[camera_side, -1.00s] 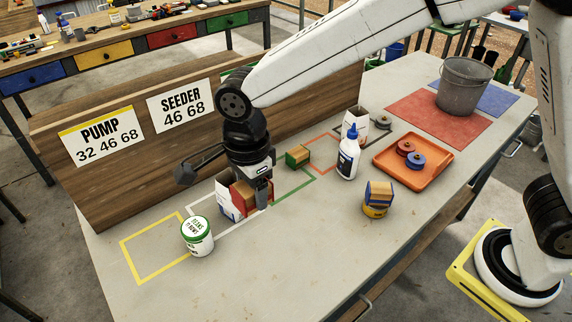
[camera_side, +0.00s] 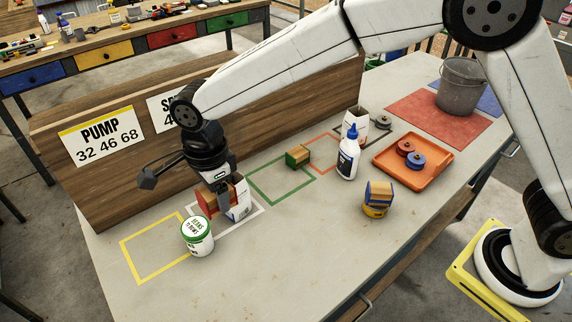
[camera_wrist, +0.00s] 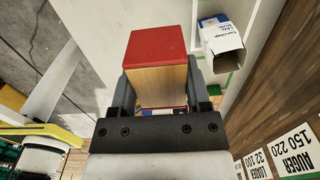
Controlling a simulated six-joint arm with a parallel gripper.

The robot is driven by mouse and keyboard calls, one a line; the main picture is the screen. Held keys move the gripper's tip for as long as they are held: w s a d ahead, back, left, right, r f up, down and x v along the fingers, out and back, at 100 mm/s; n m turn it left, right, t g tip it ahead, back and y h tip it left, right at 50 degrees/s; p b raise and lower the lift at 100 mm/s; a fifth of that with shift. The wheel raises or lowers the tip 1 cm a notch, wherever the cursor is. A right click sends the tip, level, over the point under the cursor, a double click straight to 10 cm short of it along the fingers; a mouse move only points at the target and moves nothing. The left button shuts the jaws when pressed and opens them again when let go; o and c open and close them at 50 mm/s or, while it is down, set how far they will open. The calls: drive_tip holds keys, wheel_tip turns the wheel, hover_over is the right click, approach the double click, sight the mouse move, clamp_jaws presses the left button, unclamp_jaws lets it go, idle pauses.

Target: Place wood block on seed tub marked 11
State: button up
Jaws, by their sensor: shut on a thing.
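My gripper (camera_wrist: 158,98) is shut on a wood block with a red end (camera_wrist: 157,46); the fingers press its two sides. In the side view, the held red-painted block (camera_side: 208,201) hangs below my gripper (camera_side: 213,200), just left of a white carton. Its height above the bench is hard to tell. A white tub with a green lid (camera_side: 198,236) stands upright in front of the block, near the yellow outline. Its lid lettering is small; I cannot read a clear 11. No block rests on this lid.
The open white carton (camera_side: 241,204) stands close beside the held block. A glue bottle (camera_side: 348,158) and orange tray (camera_side: 412,174) stand right.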

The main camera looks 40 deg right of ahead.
hover_over(195, 226)
drive_tip(key=f, duration=0.6)
drive_tip(key=shift+s+d+f, duration=0.1)
drive_tip(key=shift+s+f, duration=0.1)
drive_tip(key=shift+f, duration=0.1)
drive_tip(key=shift+f, duration=0.1)
drive_tip(key=shift+w+f, duration=0.2)
drive_tip(key=shift+f, duration=1.55)
drive_tip(key=shift+f, duration=0.15)
drive_tip(key=o, duration=1.3)
